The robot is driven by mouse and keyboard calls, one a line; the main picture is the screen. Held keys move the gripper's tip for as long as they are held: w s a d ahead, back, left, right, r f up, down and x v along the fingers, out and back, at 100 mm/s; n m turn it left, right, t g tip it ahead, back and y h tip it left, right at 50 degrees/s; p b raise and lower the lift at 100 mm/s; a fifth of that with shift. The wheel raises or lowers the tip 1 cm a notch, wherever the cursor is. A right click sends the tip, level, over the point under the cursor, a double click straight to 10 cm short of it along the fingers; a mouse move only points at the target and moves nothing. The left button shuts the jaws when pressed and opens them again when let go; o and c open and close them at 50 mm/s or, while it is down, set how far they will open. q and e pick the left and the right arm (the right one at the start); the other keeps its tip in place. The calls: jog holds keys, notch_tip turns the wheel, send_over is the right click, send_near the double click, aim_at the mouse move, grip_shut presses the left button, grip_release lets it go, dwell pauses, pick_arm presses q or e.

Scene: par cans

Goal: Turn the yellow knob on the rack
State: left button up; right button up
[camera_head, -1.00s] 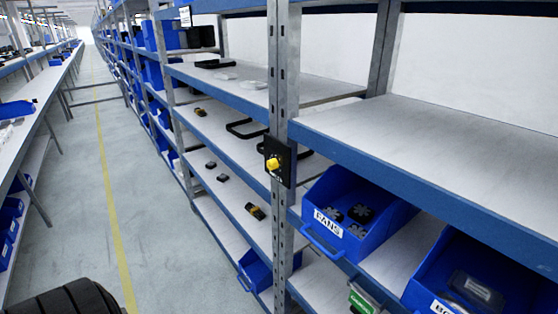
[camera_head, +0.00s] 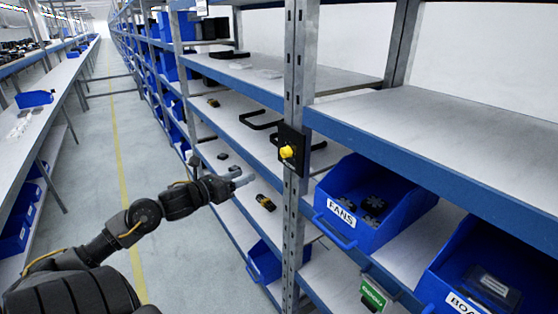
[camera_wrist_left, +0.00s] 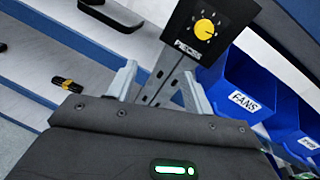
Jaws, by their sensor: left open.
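The yellow knob (camera_head: 286,152) sits on a black plate (camera_head: 293,143) fixed to the grey rack upright (camera_head: 297,80). In the left wrist view the knob (camera_wrist_left: 204,28) shows face-on, with dial marks around it and a white label below. My left gripper (camera_head: 243,180) is left of the knob and a little lower, apart from it. In the left wrist view its two fingers (camera_wrist_left: 158,85) stand apart with nothing between them, and the plate lies beyond them, up and to the right. My right gripper is not in view.
A blue bin labelled FANS (camera_head: 365,205) stands on the shelf right of the upright. Another blue bin (camera_head: 490,270) is at lower right. A yellow-black item (camera_head: 265,202) lies on a lower shelf. The aisle floor (camera_head: 95,170) is clear.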

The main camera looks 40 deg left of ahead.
aim_at(283, 154)
pick_arm(q)
jog(key=d+r+m+h, duration=0.2)
jog(key=d+r+m, duration=0.2)
jog(key=r, duration=0.2)
jog(key=p+x, duration=0.3)
jog(key=x, duration=0.5)
jog(key=shift+d+p, duration=0.15)
jog(key=shift+p, duration=0.15)
jog(key=shift+x, duration=1)
jog(key=shift+f, duration=0.15)
jog(key=shift+c, duration=0.2)
jog(key=c, duration=0.9)
